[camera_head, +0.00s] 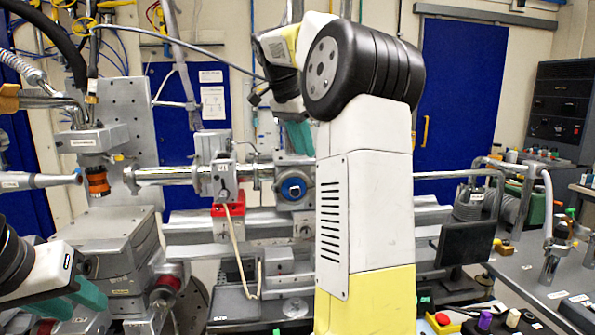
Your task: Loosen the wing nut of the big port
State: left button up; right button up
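A grey round port (296,183) with a blue cap-like centre (292,187) sits on the beam pipe, left of the big white arm link. It may be the big port; I cannot make out a wing nut on it. My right gripper (299,136) has green fingers just above this port. Its fingers are partly hidden by my arm, and their gap does not show. Whether they touch the port cannot be told. My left gripper (76,302) is at the lower left, with green fingers, far from the port. No held thing shows in it.
A valve block marked V1 (225,180) stands over a red bracket (228,210) left of the port. A metal stage (105,245) stands at the left. A dark monitor (466,243) and a cluttered bench (530,272) are at the right. My arm link blocks the middle.

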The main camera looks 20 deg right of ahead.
jog(key=shift+m, duration=0.5)
jog(key=x, duration=0.4)
jog(key=d+x, duration=0.1)
jog(key=x, duration=0.3)
jog(key=shift+w+r, duration=0.2)
grip_shut()
dwell(0.8)
